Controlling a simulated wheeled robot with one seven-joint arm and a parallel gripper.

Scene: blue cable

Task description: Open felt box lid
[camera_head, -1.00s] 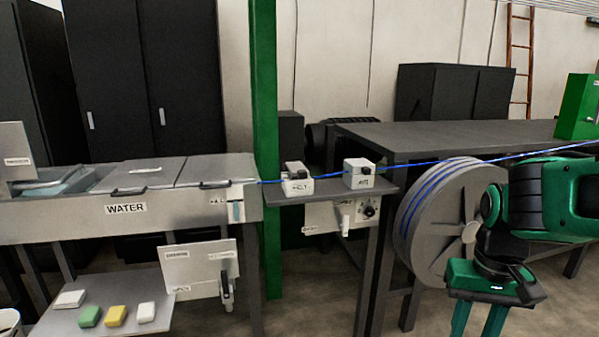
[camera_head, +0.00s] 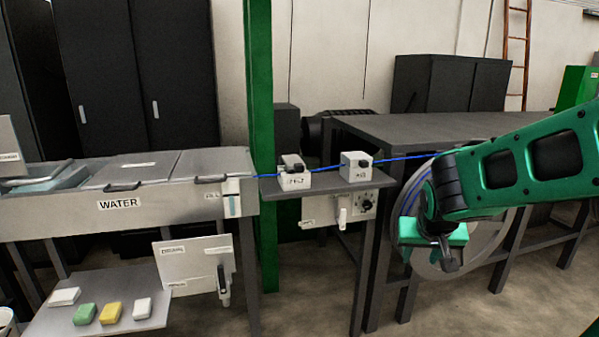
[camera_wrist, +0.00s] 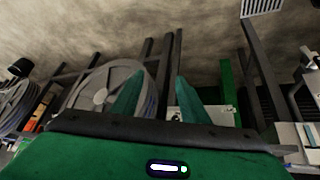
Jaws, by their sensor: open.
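The felt box (camera_head: 294,180) is a small white box labelled FELT on a grey shelf (camera_head: 330,183), with a dark handle on its lid. Its lid looks closed, and the blue cable (camera_head: 328,166) passes at it. My gripper (camera_head: 430,258) is in front of the cable reel, to the right of the felt box and well apart from it, lower than the shelf. In the wrist view my gripper (camera_wrist: 155,100) shows two green fingers spread apart with nothing between them.
A second white box (camera_head: 356,167) stands on the same shelf, nearer my arm. The large reel (camera_head: 485,245) and dark table (camera_head: 450,130) are behind my arm. A green post (camera_head: 261,130) and the water trough (camera_head: 120,205) are left of the shelf.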

